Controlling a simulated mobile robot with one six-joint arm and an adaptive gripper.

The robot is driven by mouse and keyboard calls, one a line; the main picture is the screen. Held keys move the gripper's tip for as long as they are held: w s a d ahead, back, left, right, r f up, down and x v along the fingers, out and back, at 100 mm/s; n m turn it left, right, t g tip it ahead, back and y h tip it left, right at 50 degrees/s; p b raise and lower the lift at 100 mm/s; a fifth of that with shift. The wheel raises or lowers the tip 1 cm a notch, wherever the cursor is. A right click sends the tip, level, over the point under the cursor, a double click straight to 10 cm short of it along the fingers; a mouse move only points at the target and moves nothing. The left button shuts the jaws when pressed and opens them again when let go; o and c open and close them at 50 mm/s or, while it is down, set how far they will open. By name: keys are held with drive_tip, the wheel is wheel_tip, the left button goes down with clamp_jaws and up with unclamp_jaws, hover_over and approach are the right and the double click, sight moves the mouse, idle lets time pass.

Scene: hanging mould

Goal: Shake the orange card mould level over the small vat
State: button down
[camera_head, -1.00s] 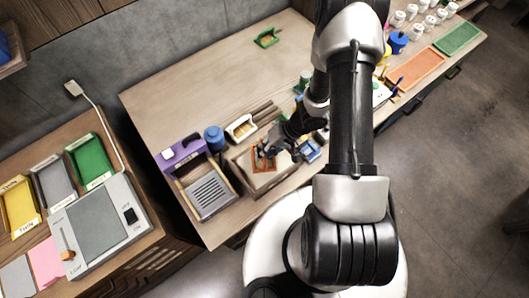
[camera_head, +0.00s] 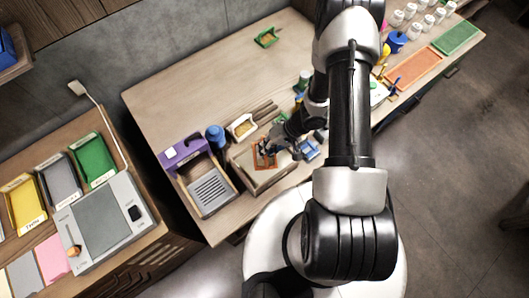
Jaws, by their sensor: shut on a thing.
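The small orange card mould (camera_head: 260,161) is at the small vat (camera_head: 249,183), a wooden-walled box with pale contents on the front part of the table. My gripper (camera_head: 270,149) is shut on the mould at its right side and holds it over the vat. The mould looks about level, but it is too small here to tell its exact tilt or whether it touches the pale contents. My arm comes in from the upper right and hides part of the table behind the gripper.
Left of the vat stands a purple-backed box with a grey slatted rack (camera_head: 208,193). A blue jar (camera_head: 215,136) and a pale tray (camera_head: 241,127) stand behind the vat. A blue frame (camera_head: 309,149) lies to its right. The table's back left is clear.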

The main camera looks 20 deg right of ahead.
drive_tip(key=shift+r, duration=0.15)
wheel_tip(320, 180, up, 4)
drive_tip(key=p, duration=0.5)
idle(0.3)
